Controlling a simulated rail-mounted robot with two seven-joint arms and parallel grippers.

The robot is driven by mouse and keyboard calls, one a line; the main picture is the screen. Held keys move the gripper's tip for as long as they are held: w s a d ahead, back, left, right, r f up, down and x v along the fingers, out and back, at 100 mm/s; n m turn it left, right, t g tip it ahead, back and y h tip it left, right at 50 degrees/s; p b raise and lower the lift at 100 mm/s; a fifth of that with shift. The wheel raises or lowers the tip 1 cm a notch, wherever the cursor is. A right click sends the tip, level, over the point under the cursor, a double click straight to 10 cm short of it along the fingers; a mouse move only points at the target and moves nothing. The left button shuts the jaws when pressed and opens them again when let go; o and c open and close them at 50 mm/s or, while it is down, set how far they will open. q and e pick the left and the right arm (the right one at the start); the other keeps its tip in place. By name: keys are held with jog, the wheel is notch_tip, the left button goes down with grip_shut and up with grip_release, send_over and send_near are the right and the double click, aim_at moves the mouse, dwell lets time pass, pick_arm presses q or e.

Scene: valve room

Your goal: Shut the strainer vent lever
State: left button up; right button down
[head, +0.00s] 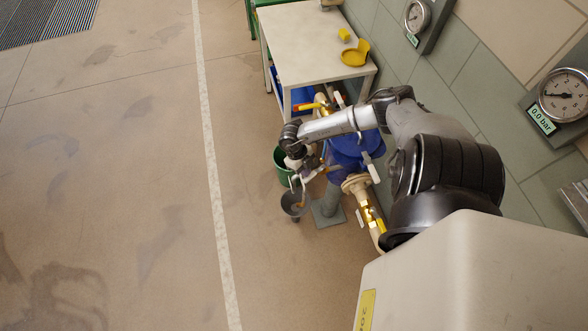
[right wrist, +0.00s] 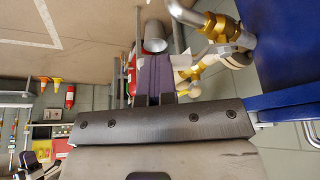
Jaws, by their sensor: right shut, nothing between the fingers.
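The strainer is the blue body (head: 350,147) on the pipe run, partly covered by my right arm. In the right wrist view its blue side (right wrist: 285,40) fills the right edge. A small brass valve (right wrist: 217,25) on a bent steel pipe sits beside it, with a pale handle-like part near it; which piece is the vent lever, and its angle, I cannot tell clearly. My right gripper (head: 302,181) hangs beside the strainer, above a grey funnel (head: 293,203). Its fingers (right wrist: 155,82) are shut and empty, left of the brass valve. Contact is unclear. My left gripper is out of view.
A green bucket (head: 281,166) stands just left of the strainer. A yellow-handled valve (head: 308,106) and a brass valve (head: 368,213) sit on the pipes. A white table (head: 305,40) stands behind. Gauges (head: 563,95) hang on the right wall. The floor at left is clear.

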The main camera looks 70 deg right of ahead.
jog(key=n, duration=0.1)
jog(key=s+a+n+h, duration=0.1)
jog(key=n, duration=0.1)
jog(key=shift+s+a, duration=0.15)
jog(key=shift+s, duration=0.15)
jog(key=s+n+h+p, duration=0.1)
jog(key=s+n, duration=0.1)
jog(key=n, duration=0.1)
jog(key=s+a+n+h, duration=0.1)
jog(key=s+n, duration=0.2)
jog(key=n, duration=0.1)
jog(key=shift+s+a+h+p, duration=0.1)
jog(key=shift+s+h+p, duration=0.1)
jog(key=shift+h+p, duration=0.2)
jog(key=shift+s, duration=0.1)
jog(key=shift+f, duration=0.1)
